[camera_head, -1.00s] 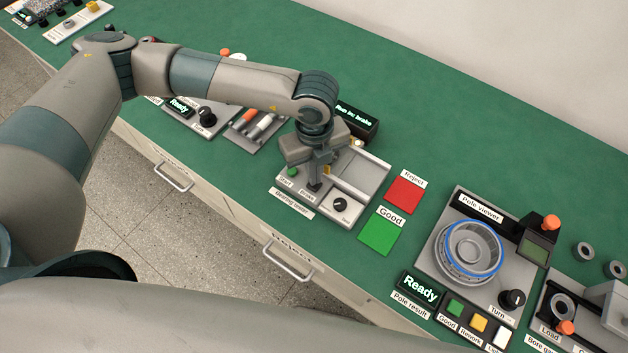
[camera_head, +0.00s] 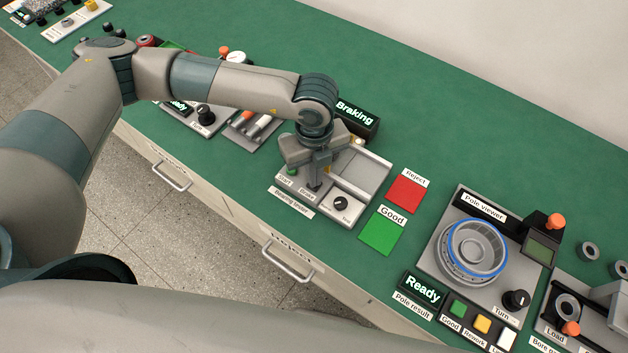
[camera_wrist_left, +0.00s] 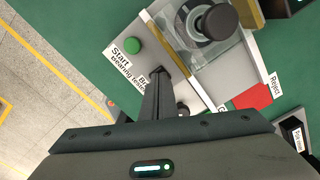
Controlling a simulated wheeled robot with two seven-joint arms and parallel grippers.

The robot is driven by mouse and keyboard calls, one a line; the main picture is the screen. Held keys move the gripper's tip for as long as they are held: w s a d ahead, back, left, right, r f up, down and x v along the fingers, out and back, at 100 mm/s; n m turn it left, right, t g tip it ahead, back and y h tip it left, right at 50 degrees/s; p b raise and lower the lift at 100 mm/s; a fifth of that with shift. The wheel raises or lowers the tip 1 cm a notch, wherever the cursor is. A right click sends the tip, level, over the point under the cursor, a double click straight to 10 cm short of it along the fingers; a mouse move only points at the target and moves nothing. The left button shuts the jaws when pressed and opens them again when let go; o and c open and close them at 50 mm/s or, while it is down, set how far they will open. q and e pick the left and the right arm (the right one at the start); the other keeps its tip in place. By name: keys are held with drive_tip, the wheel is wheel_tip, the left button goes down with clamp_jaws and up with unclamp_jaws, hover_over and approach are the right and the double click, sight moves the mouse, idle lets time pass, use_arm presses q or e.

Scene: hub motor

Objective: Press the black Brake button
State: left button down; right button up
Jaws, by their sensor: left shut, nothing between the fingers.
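My left gripper (camera_head: 314,186) is shut and empty, pointing down at the bearing tester panel (camera_head: 328,208). Its fingertips are at the spot by the "Brake" label, and they hide the black Brake button. In the left wrist view the closed fingers (camera_wrist_left: 160,76) reach the panel just right of the green Start button (camera_wrist_left: 133,46); I cannot make out the button beneath them. The tester's display (camera_head: 355,113) reads "Braking". The Start button (camera_head: 292,171) also shows in the head view, left of the fingers. My right gripper is not in view.
A black knob (camera_head: 340,203) sits close to the right of the fingers. The clear-covered bay with a dark round part (camera_wrist_left: 215,22) lies behind them. Red Reject (camera_head: 406,194) and green Good (camera_head: 381,231) pads are to the right, then the pole viewer (camera_head: 470,250).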

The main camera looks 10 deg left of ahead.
use_arm(q)
drive_tip(key=shift+r+p, duration=1.25)
drive_tip(key=shift+r, duration=2.3)
drive_tip(key=shift+r+p, duration=0.1)
drive_tip(key=shift+p, duration=0.2)
wheel_tip(320, 180, up, 7)
drive_tip(key=p, duration=0.2)
